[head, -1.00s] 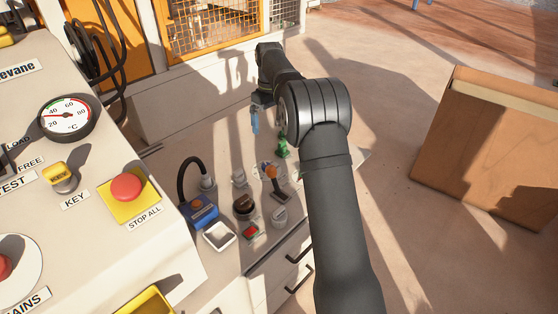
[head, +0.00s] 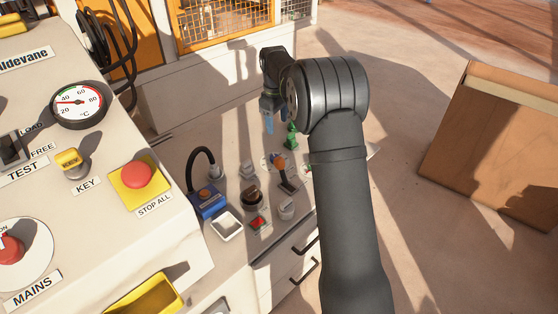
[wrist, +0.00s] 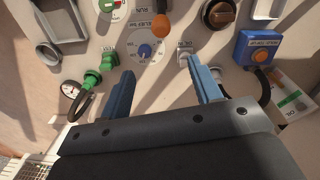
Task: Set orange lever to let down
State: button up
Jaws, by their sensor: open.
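The orange lever's round knob (head: 279,161) stands on the bench panel in the head view, left of my forearm. In the wrist view the orange knob (wrist: 160,27) is near the top centre, on a dark stem leading up out of the picture. My gripper (wrist: 163,85) is open and empty, its two blue fingers apart, with the knob beyond the tips and not between them. In the head view my gripper (head: 268,113) is farther back than the lever, above the panel. The lever's label is not readable.
A green cable fitting (wrist: 98,72) is left, a grey fitting (wrist: 186,58) near the right finger. A brown-black rotary knob (wrist: 219,13) and a blue box (wrist: 256,52) with an orange button are right. Controls stand close together.

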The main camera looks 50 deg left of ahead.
aim_at(279, 159)
jog(key=shift+n, duration=0.5)
jog(key=f, duration=1.8)
jog(key=shift+w+d+f, duration=0.1)
jog(key=shift+w+d, duration=0.05)
jog(key=shift+w, duration=0.25)
grip_shut()
